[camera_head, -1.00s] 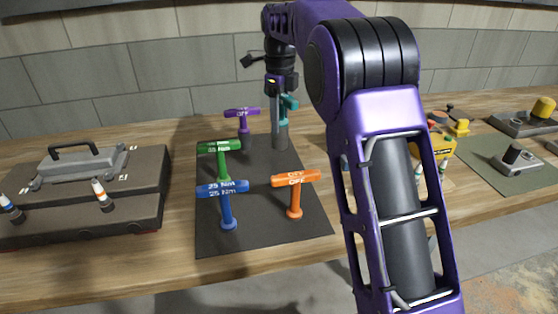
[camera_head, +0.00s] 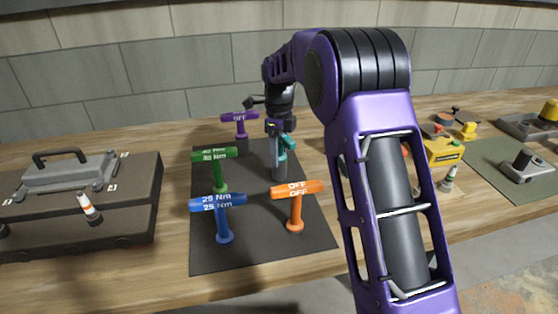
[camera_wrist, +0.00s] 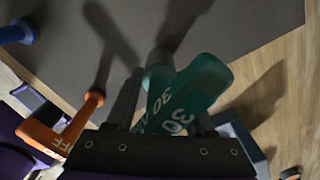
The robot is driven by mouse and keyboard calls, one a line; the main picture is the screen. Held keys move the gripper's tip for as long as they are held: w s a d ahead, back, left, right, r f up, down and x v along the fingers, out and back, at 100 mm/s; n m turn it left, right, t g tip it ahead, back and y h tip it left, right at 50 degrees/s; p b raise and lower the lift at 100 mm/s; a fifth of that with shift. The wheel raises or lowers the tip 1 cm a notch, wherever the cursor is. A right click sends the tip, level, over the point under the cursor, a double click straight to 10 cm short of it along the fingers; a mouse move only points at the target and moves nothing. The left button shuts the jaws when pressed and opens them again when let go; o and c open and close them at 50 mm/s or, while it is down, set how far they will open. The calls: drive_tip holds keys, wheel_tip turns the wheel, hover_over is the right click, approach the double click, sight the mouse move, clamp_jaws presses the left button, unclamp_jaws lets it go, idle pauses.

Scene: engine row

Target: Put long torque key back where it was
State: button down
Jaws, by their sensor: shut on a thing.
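My gripper (camera_head: 275,130) is shut on a teal T-handled key (camera_head: 286,145) with a grey cylindrical lower end. The key stands roughly upright over the dark mat (camera_head: 255,250); I cannot tell whether its lower end touches the mat. In the wrist view the teal handle (camera_wrist: 190,88), marked 30, lies between my fingers. Around it stand a purple key (camera_head: 239,118) behind, a green 40 Nm key (camera_head: 214,154) to the left, a blue 25 Nm key (camera_head: 218,202) front left and an orange OFF key (camera_head: 297,188) front right.
A dark case (camera_head: 120,225) with a grey handled lid piece (camera_head: 70,175) stands at left. A yellow box (camera_head: 441,150) and a green mat (camera_head: 490,185) lie right of my arm. Bare mat shows between the blue and orange keys.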

drive_tip(key=shift+f, duration=0.95)
drive_tip(key=shift+f, duration=0.1)
drive_tip(key=shift+c, duration=1.4)
unclamp_jaws()
drive_tip(key=shift+f, duration=0.15)
wheel_tip(320, 180, up, 12)
drive_tip(key=shift+r+p, duration=0.2)
drive_tip(key=shift+p, duration=0.3)
drive_tip(key=shift+w, duration=0.1)
